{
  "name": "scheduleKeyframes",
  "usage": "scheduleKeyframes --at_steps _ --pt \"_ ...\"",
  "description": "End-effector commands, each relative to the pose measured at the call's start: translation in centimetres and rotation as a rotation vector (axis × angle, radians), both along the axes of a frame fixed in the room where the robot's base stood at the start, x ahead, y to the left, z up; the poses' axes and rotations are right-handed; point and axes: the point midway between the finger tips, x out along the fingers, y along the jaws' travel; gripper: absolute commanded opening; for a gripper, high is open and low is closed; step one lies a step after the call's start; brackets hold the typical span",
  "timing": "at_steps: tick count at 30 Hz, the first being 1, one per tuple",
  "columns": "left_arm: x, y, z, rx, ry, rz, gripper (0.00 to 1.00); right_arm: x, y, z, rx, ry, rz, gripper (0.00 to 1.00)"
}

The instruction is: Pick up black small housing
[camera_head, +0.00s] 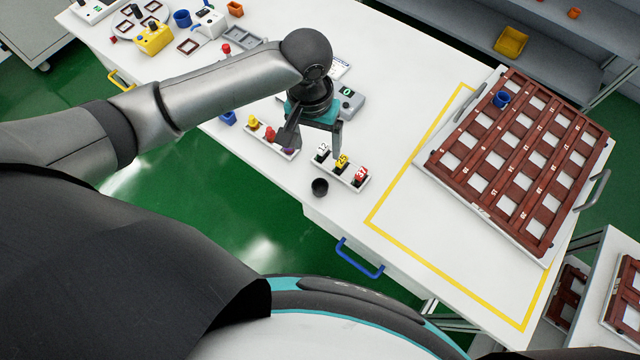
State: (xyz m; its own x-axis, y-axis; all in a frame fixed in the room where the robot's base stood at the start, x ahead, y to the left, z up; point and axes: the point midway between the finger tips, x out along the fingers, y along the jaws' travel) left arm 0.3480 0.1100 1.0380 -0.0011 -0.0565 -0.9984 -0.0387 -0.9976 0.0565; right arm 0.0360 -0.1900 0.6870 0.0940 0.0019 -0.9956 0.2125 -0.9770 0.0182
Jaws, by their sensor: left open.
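The black small housing (320,187) is a short dark cup standing on the white table near its front edge. My left gripper (313,147) is above the table, fingers pointing down, open. In the picture it is just above and slightly left of the housing, apart from it, with nothing visible between the fingers. My right gripper is not in view.
Beside the housing is a white strip (353,180) with black, yellow and red numbered parts. Another strip (287,153) with coloured parts is partly behind my gripper. A brown numbered tray (452,187) holding a blue cup (501,99) is right. The yellow-taped area's front is clear.

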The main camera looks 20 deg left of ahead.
Motion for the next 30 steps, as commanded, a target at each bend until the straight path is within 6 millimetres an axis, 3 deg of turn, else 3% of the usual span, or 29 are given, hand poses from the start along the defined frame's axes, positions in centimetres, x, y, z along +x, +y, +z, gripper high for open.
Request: scheduleKeyframes --at_steps 12,22,30 --pt "-0.2 -0.4 -7.8 0.004 0.005 0.004 0.83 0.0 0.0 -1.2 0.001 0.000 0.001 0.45" --pt "-0.3 -0.6 -10.5 0.002 0.003 0.003 0.83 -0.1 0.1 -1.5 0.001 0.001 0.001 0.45" --pt "-0.9 -1.1 -14.3 0.002 0.002 0.003 0.83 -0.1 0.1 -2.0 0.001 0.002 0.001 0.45"
